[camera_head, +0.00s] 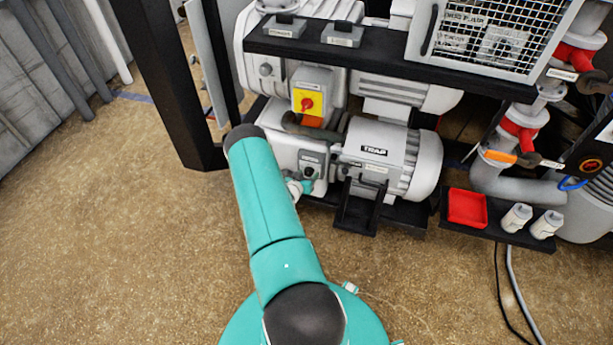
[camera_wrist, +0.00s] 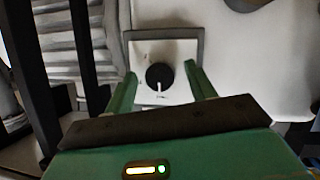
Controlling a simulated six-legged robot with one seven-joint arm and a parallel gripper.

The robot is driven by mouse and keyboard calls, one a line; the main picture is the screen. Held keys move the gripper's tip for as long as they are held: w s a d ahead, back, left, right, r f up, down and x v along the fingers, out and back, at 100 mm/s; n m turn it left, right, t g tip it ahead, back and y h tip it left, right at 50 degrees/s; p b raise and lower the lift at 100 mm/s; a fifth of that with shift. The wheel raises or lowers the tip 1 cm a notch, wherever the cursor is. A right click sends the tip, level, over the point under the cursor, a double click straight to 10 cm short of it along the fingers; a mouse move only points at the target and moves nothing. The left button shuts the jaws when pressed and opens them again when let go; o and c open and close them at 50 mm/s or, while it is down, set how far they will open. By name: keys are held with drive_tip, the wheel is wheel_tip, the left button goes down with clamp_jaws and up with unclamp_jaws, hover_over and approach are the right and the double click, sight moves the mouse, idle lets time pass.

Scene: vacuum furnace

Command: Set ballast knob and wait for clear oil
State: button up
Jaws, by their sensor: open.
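The knob (camera_wrist: 159,76) is round and black with a white pointer mark aimed down in the wrist view. It sits on a pale square plate (camera_wrist: 142,50) with a grey border. My gripper (camera_wrist: 160,72) is open, its two green fingers on either side of the knob; I see a gap on both sides and no clear contact. In the head view my gripper (camera_head: 300,187) is low at the front of the white pump (camera_head: 283,150). The arm partly covers the pump's left side. I cannot make out an oil window or the oil's state.
A yellow switch plate with a red knob (camera_head: 307,102) is above my gripper. A red tray (camera_head: 467,207) and two white containers (camera_head: 516,217) stand farther right. A black frame post (camera_head: 165,80) is left. The front floor is clear.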

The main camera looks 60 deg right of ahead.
drive_tip(key=shift+c, duration=0.4)
drive_tip(key=c, duration=0.9)
drive_tip(key=shift+m+t, duration=0.3)
drive_tip(key=m+t, duration=0.2)
drive_tip(key=m, duration=0.1)
drive_tip(key=shift+s+m+t+y, duration=0.2)
drive_tip(key=shift+m+t+y, duration=0.1)
drive_tip(key=shift+s+m+t, duration=0.1)
drive_tip(key=shift+m+t, duration=0.7)
drive_tip(key=shift+m, duration=0.4)
drive_tip(key=shift+m+t, duration=0.9)
drive_tip(key=shift+m, duration=0.4)
